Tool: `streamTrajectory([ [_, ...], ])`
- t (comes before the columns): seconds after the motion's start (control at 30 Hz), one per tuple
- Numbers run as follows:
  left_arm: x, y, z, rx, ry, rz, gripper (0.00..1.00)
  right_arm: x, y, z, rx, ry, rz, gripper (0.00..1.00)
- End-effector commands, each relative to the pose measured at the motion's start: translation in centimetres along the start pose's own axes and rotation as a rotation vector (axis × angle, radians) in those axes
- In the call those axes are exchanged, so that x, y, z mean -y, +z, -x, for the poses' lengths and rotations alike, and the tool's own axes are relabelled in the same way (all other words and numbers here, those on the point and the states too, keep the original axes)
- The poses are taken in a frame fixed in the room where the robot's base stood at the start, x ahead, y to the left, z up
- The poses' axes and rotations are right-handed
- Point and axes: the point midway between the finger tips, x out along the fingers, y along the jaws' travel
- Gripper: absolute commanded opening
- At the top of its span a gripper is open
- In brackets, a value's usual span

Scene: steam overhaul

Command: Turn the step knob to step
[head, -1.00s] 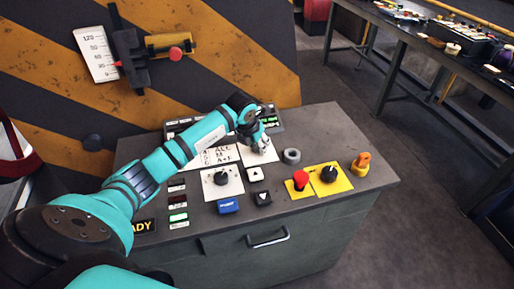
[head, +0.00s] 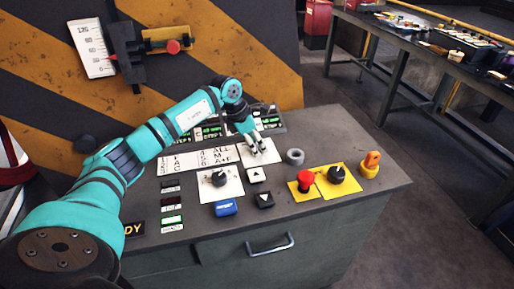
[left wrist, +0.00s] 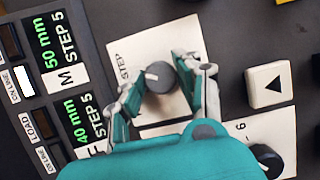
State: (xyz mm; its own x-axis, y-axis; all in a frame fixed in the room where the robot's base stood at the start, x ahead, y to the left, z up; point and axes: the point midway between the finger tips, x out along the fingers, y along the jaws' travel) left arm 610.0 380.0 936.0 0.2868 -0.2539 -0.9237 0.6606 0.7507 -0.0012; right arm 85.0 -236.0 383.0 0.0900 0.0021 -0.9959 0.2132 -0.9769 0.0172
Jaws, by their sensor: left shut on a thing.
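The step knob (left wrist: 159,77) is a dark round knob with a pale pointer mark, on a white plate (left wrist: 133,45) lettered STEP. The plate also shows in the head view (head: 272,156), where my fingers largely hide the knob. My left gripper (left wrist: 160,80) is over the plate with one finger on each side of the knob, shut on it. In the head view my left gripper (head: 258,148) reaches down onto the desk from behind the other controls. My right gripper is not in view.
Near the plate are a second dark knob (head: 218,178), up (head: 256,174) and down (head: 265,199) arrow buttons, a blue button (head: 226,208) and a grey ring (head: 295,156). A red button (head: 306,180) stands farther right. Lit displays (left wrist: 62,45) line the back.

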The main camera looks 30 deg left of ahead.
Motion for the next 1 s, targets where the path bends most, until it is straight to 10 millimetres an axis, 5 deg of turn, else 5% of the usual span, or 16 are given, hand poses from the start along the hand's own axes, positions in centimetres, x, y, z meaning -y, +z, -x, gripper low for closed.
streamTrajectory([
  [0.67,-0.12,0.00,0.09,0.000,-0.023,-0.062,0.02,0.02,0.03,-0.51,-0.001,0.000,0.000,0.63],
  [0.7,-0.12,0.00,0.09,0.000,-0.023,-0.062,0.37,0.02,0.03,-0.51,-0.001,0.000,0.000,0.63],
  [0.87,-0.10,0.00,0.08,0.000,-0.023,-0.061,0.57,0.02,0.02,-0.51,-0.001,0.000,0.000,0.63],
  [1.0,-0.08,-0.01,0.05,0.000,-0.024,-0.061,0.57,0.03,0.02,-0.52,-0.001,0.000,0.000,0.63],
])
